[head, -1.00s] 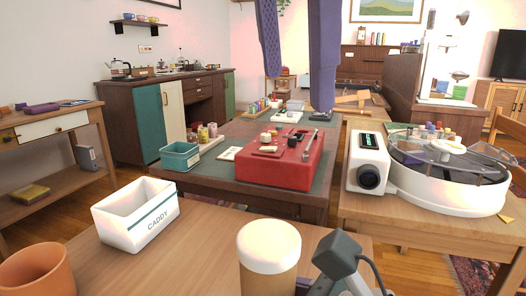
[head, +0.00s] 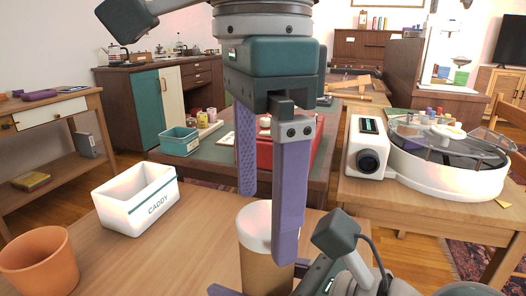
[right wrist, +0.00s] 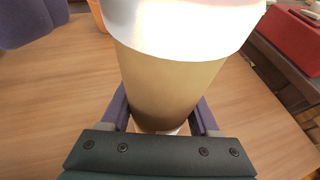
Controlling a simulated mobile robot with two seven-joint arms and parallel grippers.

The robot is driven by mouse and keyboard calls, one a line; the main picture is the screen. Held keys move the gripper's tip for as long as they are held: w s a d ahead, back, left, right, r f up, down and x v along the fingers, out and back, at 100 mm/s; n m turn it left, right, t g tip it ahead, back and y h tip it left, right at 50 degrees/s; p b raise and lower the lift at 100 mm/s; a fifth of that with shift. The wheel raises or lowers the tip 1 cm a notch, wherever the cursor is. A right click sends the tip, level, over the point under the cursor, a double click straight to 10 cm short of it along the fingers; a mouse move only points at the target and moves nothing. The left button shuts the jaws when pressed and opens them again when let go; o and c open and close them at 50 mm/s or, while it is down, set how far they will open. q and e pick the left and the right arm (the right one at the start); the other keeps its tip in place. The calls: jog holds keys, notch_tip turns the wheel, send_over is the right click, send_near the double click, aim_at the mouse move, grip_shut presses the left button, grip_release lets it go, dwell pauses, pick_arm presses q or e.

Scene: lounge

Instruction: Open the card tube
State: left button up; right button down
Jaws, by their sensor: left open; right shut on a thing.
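The card tube (head: 257,270) is a brown cylinder with a white cap (head: 252,230), upright above the wooden table at the front. It also fills the middle of the right wrist view (right wrist: 170,80), cap on top. My right gripper (right wrist: 160,112) is shut on the tube's lower body, with one purple finger on each side. My left gripper (head: 266,228) points down over the tube, open. Its nearer finger crosses in front of the cap's right side; its farther finger ends behind and above the cap's left. I cannot tell whether either touches the cap.
A white caddy (head: 133,203) and an orange pot (head: 40,265) stand on the table to the left. A red box (head: 264,150) is on the table behind, partly hidden by my left gripper. A white round machine (head: 440,175) stands at right. Bare wood lies between caddy and tube.

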aim_at(262, 219)
pick_arm(q)
jog(key=shift+f, duration=0.4)
jog(key=shift+c, duration=0.2)
jog(key=c, duration=1.5)
jog(key=shift+r, duration=0.3)
jog(key=shift+r, duration=0.9)
jog(key=shift+r, duration=2)
pick_arm(e)
jog(key=shift+c, duration=0.2)
grip_release()
